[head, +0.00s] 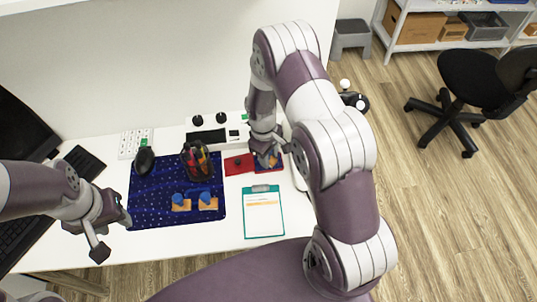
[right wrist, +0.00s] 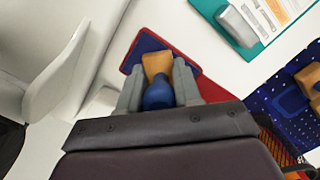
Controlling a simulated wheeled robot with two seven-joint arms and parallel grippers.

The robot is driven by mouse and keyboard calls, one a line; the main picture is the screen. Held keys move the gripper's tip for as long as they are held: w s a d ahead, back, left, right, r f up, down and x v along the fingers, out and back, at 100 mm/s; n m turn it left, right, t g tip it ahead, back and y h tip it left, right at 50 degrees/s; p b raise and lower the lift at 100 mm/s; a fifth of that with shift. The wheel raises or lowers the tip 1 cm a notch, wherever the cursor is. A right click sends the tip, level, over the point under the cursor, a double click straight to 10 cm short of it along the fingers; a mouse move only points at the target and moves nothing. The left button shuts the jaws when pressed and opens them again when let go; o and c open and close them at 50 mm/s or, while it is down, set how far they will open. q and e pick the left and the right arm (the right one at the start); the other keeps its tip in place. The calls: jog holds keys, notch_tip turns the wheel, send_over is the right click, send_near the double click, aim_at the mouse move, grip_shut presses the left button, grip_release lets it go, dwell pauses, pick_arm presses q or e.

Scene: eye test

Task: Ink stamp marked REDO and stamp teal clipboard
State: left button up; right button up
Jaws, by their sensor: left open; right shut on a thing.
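My right gripper (head: 267,160) is shut on a stamp with a blue knob (right wrist: 158,95) and an orange-tan block (right wrist: 156,64). It holds the stamp over the blue ink pad (right wrist: 134,56); I cannot tell whether the block touches the pad. No REDO mark is readable. The teal clipboard (head: 279,213) lies on the table with a white sheet and a grey clip. Two similar stamps, one left (head: 181,203) and one right (head: 207,202), stand on the dark blue mat (head: 150,212). My left gripper (head: 113,239) is open and empty, left of the mat.
A dark pen holder (head: 197,163) and a black mouse (head: 145,159) are at the mat's back. White table (head: 235,228) is clear around the clipboard.

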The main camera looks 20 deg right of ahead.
jog(key=shift+r+p, duration=3.1)
jog(key=shift+r, duration=0.45)
jog(key=shift+f, duration=0.1)
